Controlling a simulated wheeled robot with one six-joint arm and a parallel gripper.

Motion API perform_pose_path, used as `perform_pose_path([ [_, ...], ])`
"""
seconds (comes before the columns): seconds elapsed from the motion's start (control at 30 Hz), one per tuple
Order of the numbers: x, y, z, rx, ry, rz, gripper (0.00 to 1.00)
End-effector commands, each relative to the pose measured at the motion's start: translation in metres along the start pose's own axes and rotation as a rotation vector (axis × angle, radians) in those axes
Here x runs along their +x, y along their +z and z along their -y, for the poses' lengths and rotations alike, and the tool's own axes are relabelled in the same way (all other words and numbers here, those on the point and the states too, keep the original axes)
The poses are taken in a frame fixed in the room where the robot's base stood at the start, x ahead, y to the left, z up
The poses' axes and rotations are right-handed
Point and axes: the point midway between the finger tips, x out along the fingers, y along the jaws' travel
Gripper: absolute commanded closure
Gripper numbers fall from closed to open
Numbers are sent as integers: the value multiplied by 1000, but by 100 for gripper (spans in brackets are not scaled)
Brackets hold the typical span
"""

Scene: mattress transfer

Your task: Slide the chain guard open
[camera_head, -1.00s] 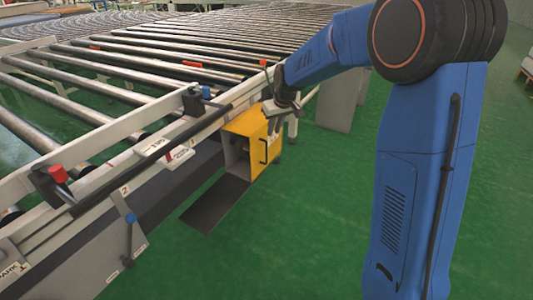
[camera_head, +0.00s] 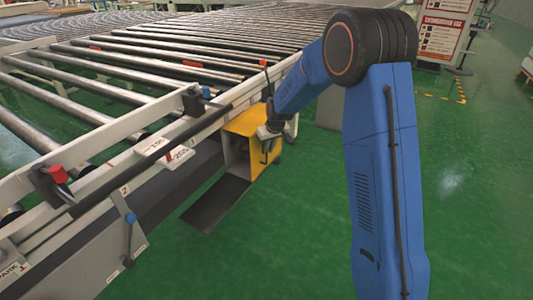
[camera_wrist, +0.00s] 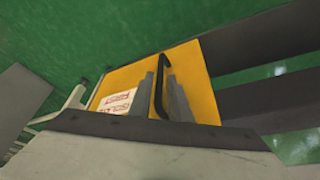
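The chain guard is a yellow box-like cover (camera_head: 243,123) under the side rail of the roller conveyor. Its yellow face with a white and red label also fills the middle of the wrist view (camera_wrist: 196,70). A black bar handle (camera_wrist: 162,65) stands on that face. My gripper (camera_head: 267,146) is at the guard's right face, partly hiding it and the handle. In the wrist view my gripper's two grey fingers (camera_wrist: 162,84) are apart, one on each side of the handle. I cannot tell whether they touch it.
The roller conveyor (camera_head: 110,88) fills the left and back. A dark flat plate (camera_head: 215,203) lies below the guard. A blue-knobbed lever (camera_head: 130,218) and a red button (camera_head: 58,173) are along the near rail. Green floor is clear at front right.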

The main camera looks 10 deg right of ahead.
Motion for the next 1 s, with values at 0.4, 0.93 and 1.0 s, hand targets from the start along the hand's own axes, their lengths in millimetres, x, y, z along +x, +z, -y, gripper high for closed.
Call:
perform_pose_path([
  [0.4, 33, 0, 0, 1, 0, 0, 83],
  [0.93, 33, 0, 0, 1, 0, 0, 100],
  [1.0, 32, 0, 0, 1, 0, 0, 100],
])
